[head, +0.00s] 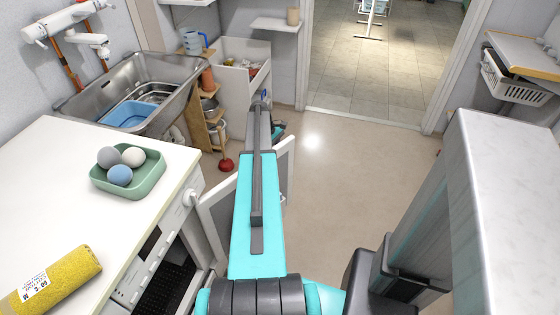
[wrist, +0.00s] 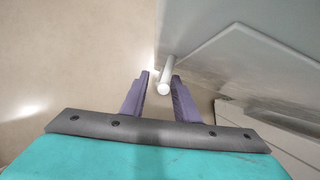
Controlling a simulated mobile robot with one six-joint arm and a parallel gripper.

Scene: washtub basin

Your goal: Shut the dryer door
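The dryer (head: 135,285) stands at the lower left under a white worktop, with part of its dark interior showing. Its pale door (head: 216,207) stands open, swung out into the room; my arm crosses in front of it, and its far part shows right of the arm. In the wrist view, a grey panel (wrist: 235,70), seemingly the door, fills the right side. A white bar handle (wrist: 164,87) lies between the fingertips of my gripper (wrist: 161,76). The purple fingers are apart, with a gap on the left; contact cannot be told.
A green tray (head: 151,186) with three balls and a yellow roll (head: 55,280) lie on the worktop (head: 60,180). A steel sink (head: 180,72) and a red plunger (head: 226,165) are behind. The floor (head: 340,165) right of the door is clear.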

